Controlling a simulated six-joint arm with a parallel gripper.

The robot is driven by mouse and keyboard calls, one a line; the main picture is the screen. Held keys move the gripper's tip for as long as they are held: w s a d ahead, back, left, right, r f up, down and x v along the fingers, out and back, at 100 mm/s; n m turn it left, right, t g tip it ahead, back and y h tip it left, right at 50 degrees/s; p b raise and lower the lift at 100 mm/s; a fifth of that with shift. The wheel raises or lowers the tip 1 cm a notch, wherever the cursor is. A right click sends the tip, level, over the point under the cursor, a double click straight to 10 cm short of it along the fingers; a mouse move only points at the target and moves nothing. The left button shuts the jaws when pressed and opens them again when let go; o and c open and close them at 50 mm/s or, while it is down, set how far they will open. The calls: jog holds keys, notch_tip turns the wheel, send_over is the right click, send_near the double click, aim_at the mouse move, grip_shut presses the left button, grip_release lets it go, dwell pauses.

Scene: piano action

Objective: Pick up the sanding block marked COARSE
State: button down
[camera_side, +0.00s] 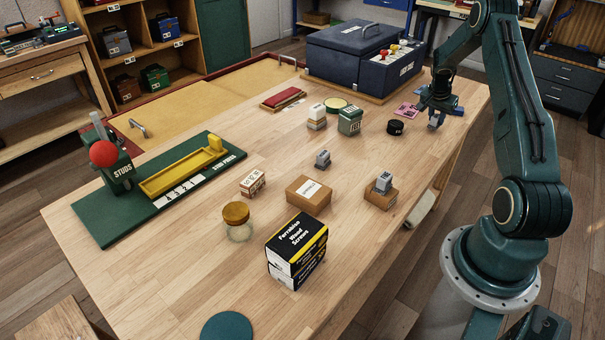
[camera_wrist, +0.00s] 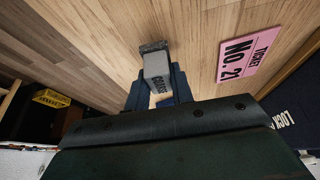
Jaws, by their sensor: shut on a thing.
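My gripper (camera_side: 437,112) is low at the far right end of the workbench, and its jaws also show in the wrist view (camera_wrist: 158,90). It is shut on a small grey block (camera_wrist: 157,66) with dark lettering that seems to read COARSE, and a darker rough end. The block shows only partly below the jaws in the side view (camera_side: 434,123). I cannot tell whether it touches the bench. A similar grey block (camera_side: 322,158) stands mid-bench, and another (camera_side: 383,181) sits on a brown box; their marks are too small to read.
A pink ticket (camera_wrist: 248,53) lies beside my gripper, with a black round tin (camera_side: 396,127) and a green tin (camera_side: 350,121) farther left. A blue lockbox (camera_side: 345,55) stands at the back. A black screw box (camera_side: 297,250) stands near the front. The bench edge is close on the right.

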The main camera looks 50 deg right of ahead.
aim_at(436, 116)
notch_tip(436, 116, up, 19)
jog(key=shift+f, duration=0.2)
dwell(0.3)
jog(key=shift+w, duration=0.1)
dwell(0.4)
